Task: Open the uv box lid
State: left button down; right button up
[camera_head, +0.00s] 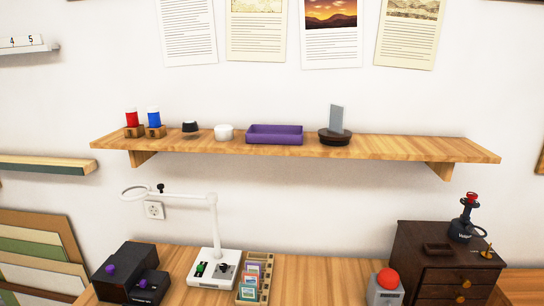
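A black box (130,257) with a purple knob (110,268) stands at the left end of the lower wooden table. It looks like the uv box, but no label on it is readable. Its top looks closed. A smaller black unit (150,288) with its own purple knob (143,283) stands against its front right and hides part of it. The lower edge of the picture cuts close to both. Neither of my grippers is in view.
A white magnifier lamp (214,260) stands right of the black box, its arm reaching left above it. Beside it are a wooden card rack (267,265), a red button (388,279) and a dark drawer cabinet (410,240). A wall shelf (380,148) hangs above. The table's middle (320,275) is clear.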

aim_at(117, 270)
jog(key=j+u, duration=0.7)
jog(key=i+j+u, duration=0.1)
jog(key=u, duration=0.25)
jog(key=j, duration=0.1)
